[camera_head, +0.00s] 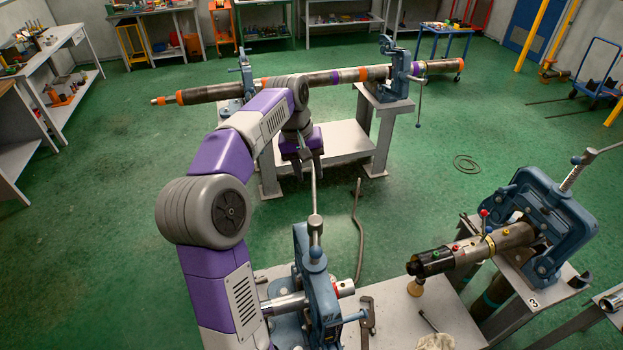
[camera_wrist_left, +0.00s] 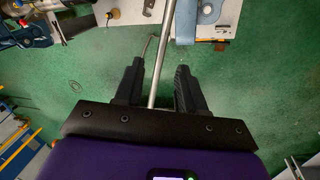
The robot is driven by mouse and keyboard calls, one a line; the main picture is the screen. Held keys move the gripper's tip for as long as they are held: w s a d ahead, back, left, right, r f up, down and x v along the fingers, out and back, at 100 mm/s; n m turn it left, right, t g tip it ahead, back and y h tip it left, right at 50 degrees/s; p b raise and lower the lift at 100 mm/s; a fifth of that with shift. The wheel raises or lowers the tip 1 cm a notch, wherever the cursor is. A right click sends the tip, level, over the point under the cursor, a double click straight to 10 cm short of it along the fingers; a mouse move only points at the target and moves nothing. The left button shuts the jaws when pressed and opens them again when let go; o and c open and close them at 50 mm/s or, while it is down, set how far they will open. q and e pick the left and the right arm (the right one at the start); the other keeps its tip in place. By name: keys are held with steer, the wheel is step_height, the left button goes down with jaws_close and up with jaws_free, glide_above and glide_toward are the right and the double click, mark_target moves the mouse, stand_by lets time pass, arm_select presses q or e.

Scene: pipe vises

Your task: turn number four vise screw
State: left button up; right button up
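The near blue vise (camera_head: 320,285) stands at the bottom middle of the head view. Its screw handle is a thin metal bar (camera_head: 314,200) rising from a blue ball toward my left gripper (camera_head: 305,171). In the left wrist view the bar (camera_wrist_left: 163,45) runs between the two black fingers of my left gripper (camera_wrist_left: 158,82), with a gap on each side. The fingers are apart and not closed on it. I cannot surely read the number on this vise. My right gripper is not in view.
Another blue vise (camera_head: 545,225) holding a dark pipe (camera_head: 470,250) stands at right, with a "3" marked on its stand. Behind my left arm, a long pipe (camera_head: 210,93) lies across two vises on stands. Green floor (camera_head: 110,180) is open at left.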

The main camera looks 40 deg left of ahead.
arm_select(q)
steer(key=r, duration=0.3)
steer(key=shift+s+a, duration=0.2)
steer(key=shift+s, duration=0.05)
stand_by(0.4)
